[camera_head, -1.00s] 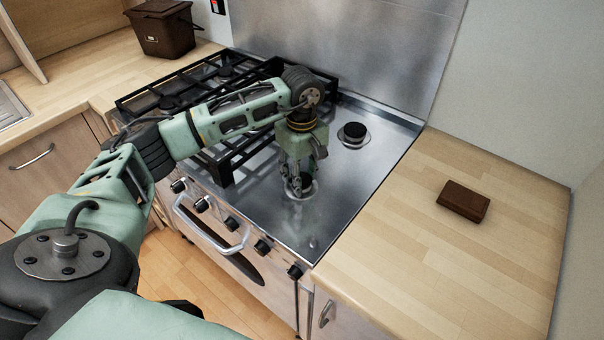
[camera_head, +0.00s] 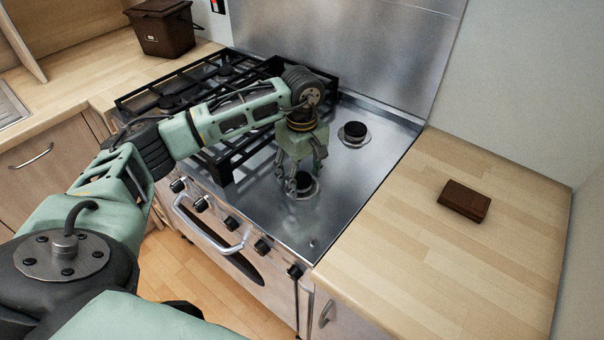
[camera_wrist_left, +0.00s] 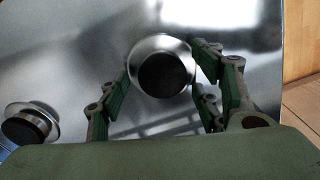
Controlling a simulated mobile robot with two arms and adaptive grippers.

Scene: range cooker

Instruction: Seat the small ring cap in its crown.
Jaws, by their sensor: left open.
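The small ring cap (camera_head: 303,181) is a dark disc on the front burner of the bare steel hob. My right gripper is not in view.
A second burner with a dark cap (camera_head: 353,132) is at the back right of the hob. Black pan grates (camera_head: 232,165) cover the left side. A brown block (camera_head: 464,200) lies on the otherwise clear right counter. A brown bin (camera_head: 163,28) stands at the back left.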

